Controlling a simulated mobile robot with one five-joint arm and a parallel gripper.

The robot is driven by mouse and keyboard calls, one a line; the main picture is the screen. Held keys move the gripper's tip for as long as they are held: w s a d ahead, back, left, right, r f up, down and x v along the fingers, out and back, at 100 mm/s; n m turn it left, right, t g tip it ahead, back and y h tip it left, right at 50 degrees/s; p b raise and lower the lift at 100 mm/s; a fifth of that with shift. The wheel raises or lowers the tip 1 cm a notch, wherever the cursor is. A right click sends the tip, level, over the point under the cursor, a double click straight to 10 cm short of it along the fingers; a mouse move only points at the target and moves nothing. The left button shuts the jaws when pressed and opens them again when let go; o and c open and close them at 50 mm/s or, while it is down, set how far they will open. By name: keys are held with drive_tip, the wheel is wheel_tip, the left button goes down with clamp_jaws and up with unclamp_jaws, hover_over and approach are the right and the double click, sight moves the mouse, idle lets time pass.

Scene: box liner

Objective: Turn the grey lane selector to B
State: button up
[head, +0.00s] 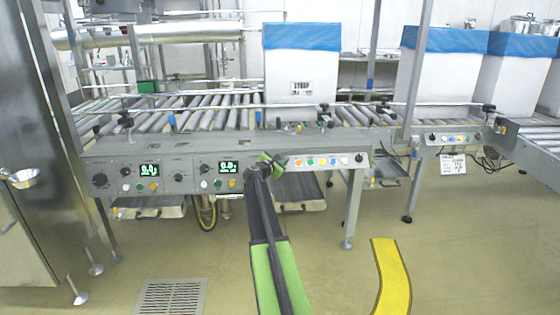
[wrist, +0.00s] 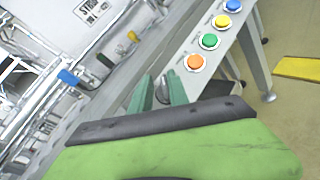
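My gripper (head: 268,163) is at the front panel of the conveyor, in the middle of the head view. In the wrist view its two green fingers (wrist: 161,90) stand apart, one on each side of a small grey knob (wrist: 163,88), which appears to be the lane selector. I cannot tell whether either finger touches the knob. In the head view the knob is hidden behind my gripper. No lane letter is readable, so the setting cannot be told.
A row of coloured buttons (head: 322,161) is right of my gripper; it also shows in the wrist view (wrist: 209,41). Left are panels with lit displays (head: 149,170) and dark knobs. White boxes with blue liners (head: 302,38) stand on the rollers.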

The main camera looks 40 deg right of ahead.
drive_tip(key=shift+s+f, duration=0.1)
drive_tip(key=shift+f, duration=0.1)
drive_tip(key=shift+s+a, duration=0.15)
drive_tip(key=shift+a, duration=0.25)
drive_tip(key=p+v, duration=0.3)
drive_tip(key=v, duration=1.3)
drive_tip(key=shift+a+r, duration=0.25)
drive_tip(key=shift+a, duration=0.05)
